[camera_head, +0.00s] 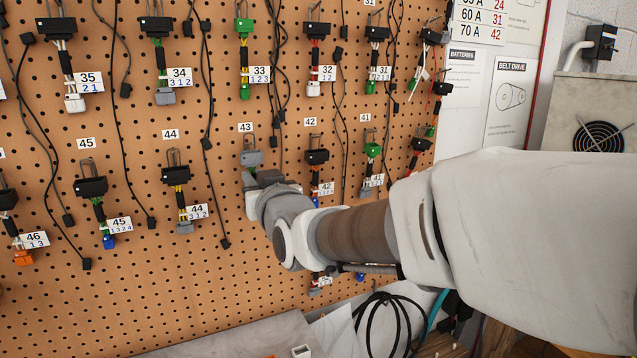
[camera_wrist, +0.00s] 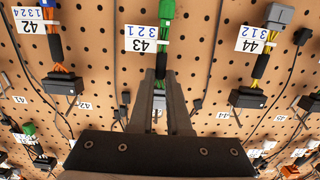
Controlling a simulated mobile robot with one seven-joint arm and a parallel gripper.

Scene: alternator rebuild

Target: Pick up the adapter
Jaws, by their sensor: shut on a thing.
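The adapter under sign 43 hangs on the pegboard, with a grey connector (camera_head: 251,158) at its top in the head view. In the wrist view, which looks upside down, its green plug (camera_wrist: 165,10) and its white tag 43 (camera_wrist: 148,38) show beyond the fingertips. The grey connector (camera_wrist: 159,100) shows between the fingers there. My gripper (camera_wrist: 159,78) is shut on this adapter, around its short cable part. In the head view my gripper (camera_head: 262,180) covers the lower part of the adapter.
Adapter 44 (camera_head: 178,176) and adapter 42 (camera_head: 317,158) hang close on either side. Several more adapters and loose black cables hang on the pegboard (camera_head: 200,275). A grey surface (camera_head: 250,335) lies below. Posters (camera_head: 507,100) and a fan unit (camera_head: 598,135) stand at the right.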

